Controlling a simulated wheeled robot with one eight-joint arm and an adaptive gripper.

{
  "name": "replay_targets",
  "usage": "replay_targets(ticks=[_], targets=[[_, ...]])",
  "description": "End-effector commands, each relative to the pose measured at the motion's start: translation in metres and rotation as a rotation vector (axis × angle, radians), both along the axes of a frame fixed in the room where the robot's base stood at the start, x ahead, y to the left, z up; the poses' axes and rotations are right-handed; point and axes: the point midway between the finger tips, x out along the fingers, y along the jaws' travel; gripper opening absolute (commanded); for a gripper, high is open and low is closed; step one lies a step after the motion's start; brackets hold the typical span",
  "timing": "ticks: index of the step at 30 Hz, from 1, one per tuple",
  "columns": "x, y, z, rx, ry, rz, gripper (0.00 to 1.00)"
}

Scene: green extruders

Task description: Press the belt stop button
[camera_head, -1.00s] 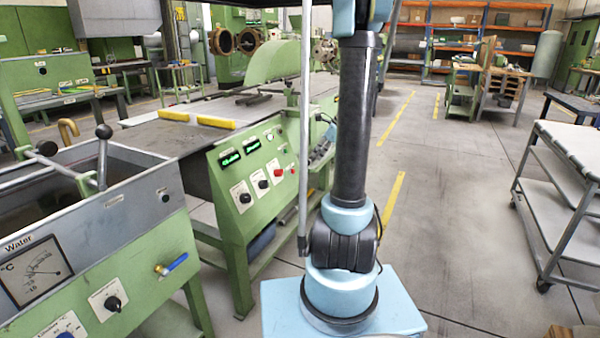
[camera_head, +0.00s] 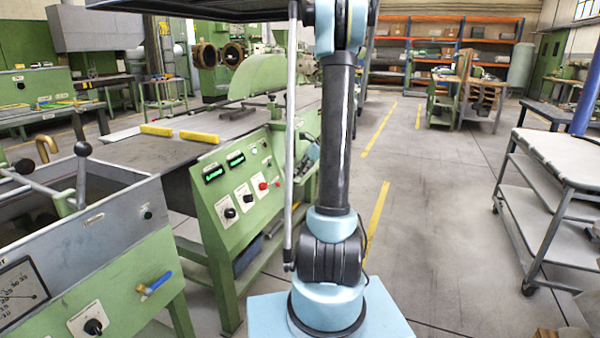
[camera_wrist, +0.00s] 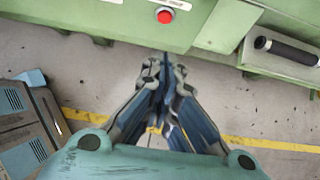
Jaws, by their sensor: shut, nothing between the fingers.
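A red button (camera_head: 263,185) sits on the sloped front panel of a green machine (camera_head: 213,205) left of my arm in the head view. It is beside two black knobs. The wrist view shows a red round button (camera_wrist: 165,16) on a pale plate at the top edge, on a green panel (camera_wrist: 120,18). My gripper (camera_wrist: 162,66) is shut and empty, its fingertips together just below the panel's edge in the picture and apart from the button. My gripper is not visible in the head view.
A green water unit (camera_head: 110,275) with a blue-handled valve stands at the left. A grey cart (camera_head: 545,195) stands at the right. The floor between my arm and the cart is clear.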

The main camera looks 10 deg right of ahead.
Motion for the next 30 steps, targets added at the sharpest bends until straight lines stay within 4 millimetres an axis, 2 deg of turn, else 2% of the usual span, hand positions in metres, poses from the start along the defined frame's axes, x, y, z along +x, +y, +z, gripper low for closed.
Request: replay_targets(ticks=[14, 21, 30], targets=[[0.023, 0.033, -0.060, -0.001, 0.000, 0.002, 0.00], [0.040, 0.055, -0.069, -0.001, 0.000, 0.003, 0.00], [0.045, 0.062, -0.072, 0.000, 0.000, 0.001, 0.00]])
